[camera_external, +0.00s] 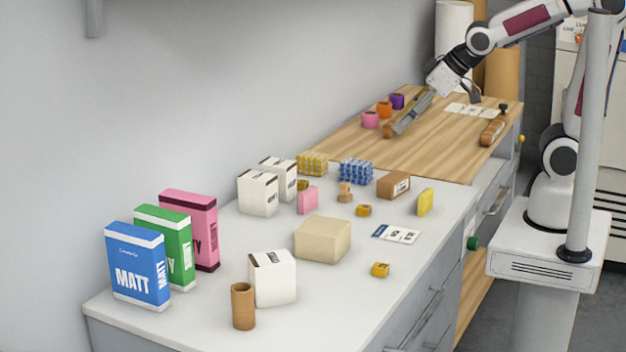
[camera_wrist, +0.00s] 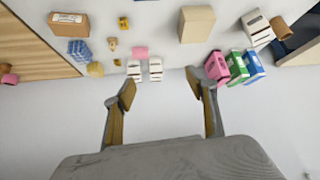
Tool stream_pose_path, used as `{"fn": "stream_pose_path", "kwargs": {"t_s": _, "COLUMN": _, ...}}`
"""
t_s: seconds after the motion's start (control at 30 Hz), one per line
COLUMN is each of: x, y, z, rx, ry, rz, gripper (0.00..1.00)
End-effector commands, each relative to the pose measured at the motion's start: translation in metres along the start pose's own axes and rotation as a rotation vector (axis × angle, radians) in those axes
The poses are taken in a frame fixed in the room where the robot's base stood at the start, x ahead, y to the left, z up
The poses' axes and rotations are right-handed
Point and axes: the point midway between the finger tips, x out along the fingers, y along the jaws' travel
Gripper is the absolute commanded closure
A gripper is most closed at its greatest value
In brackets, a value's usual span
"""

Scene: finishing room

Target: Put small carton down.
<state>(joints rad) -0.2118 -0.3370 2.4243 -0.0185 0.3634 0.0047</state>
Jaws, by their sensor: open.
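A small brown carton (camera_external: 393,184) with a white label sits on the pale counter near the wooden bench. It also shows at the upper left of the wrist view (camera_wrist: 68,24). My gripper (camera_external: 402,120) is over the wooden bench, behind the carton and apart from it. In the wrist view my gripper (camera_wrist: 160,92) has its two tan-padded fingers spread wide, with nothing held between them. A larger plain beige box (camera_external: 322,240) stands on the counter in front of the carton.
White cartons (camera_external: 258,193), a front white carton (camera_external: 272,278), a cardboard tube (camera_external: 243,305) and blue, green and pink boxes (camera_external: 137,265) crowd the counter's left. A yellow block (camera_external: 425,202) and label cards (camera_external: 396,234) lie right. Tape rolls (camera_external: 384,109) line the wooden bench (camera_external: 420,150), whose middle is clear.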

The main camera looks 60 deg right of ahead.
Motion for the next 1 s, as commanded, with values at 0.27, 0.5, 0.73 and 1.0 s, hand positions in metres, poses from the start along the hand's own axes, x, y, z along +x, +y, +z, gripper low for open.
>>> {"fn": "stream_pose_path", "kwargs": {"t_s": 0.27, "x": -0.052, "y": 0.029, "z": 0.046, "rx": 0.078, "ry": -0.078, "rz": 0.054, "gripper": 0.43}}
{"fn": "stream_pose_path", "kwargs": {"t_s": 0.5, "x": -0.092, "y": 0.042, "z": 0.090, "rx": 0.144, "ry": -0.148, "rz": 0.091, "gripper": 0.43}}
{"fn": "stream_pose_path", "kwargs": {"t_s": 0.73, "x": -0.113, "y": 0.044, "z": 0.119, "rx": 0.182, "ry": -0.191, "rz": 0.108, "gripper": 0.43}}
{"fn": "stream_pose_path", "kwargs": {"t_s": 1.0, "x": -0.116, "y": 0.044, "z": 0.124, "rx": 0.189, "ry": -0.201, "rz": 0.111, "gripper": 0.43}}
